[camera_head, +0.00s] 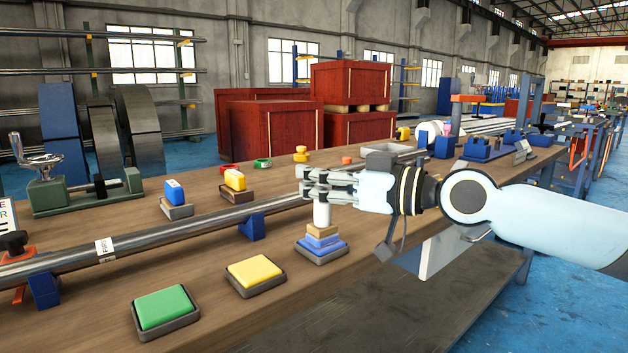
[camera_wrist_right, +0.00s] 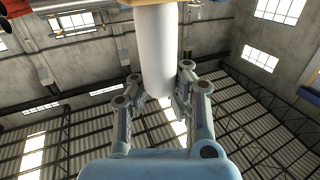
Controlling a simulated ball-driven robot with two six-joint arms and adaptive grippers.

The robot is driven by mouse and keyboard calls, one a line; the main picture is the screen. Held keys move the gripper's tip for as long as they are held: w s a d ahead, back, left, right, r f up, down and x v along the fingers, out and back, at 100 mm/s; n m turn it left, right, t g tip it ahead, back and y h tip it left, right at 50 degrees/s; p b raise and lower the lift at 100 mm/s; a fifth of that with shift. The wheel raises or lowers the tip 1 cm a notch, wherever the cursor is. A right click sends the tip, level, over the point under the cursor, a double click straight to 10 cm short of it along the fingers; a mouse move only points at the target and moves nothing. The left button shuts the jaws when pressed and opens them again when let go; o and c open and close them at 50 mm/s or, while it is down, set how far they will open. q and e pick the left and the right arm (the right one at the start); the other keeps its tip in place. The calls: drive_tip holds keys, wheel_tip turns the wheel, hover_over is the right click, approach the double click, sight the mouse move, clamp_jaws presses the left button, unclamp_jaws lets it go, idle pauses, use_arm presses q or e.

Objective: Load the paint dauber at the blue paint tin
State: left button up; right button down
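The paint dauber has a white upright handle (camera_head: 322,214) above a wooden block (camera_head: 322,231). It stands upright over the blue paint tin (camera_head: 322,258), a grey-rimmed square tray with blue paint. The dauber's lower face seems to meet the blue surface, but I cannot tell the contact for sure. My right gripper (camera_head: 318,184) is shut around the upper handle, coming from the right. In the right wrist view the white handle (camera_wrist_right: 158,45) runs between the two fingers (camera_wrist_right: 158,85). My left gripper is not in view.
A yellow paint tin (camera_head: 256,273) and a green paint tin (camera_head: 165,309) sit to the left along the bench's front. A long metal tube (camera_head: 170,234) lies behind them on blue supports.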

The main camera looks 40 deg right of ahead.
sight(314, 222)
use_arm(q)
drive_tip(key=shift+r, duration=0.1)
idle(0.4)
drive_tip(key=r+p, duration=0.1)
drive_tip(key=p, duration=0.1)
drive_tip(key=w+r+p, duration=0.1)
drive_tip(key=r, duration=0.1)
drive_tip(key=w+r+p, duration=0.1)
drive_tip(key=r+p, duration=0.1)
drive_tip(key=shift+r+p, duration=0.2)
drive_tip(key=shift+p, duration=0.1)
use_arm(e)
wheel_tip(314, 222, up, 7)
drive_tip(key=shift+f, duration=0.1)
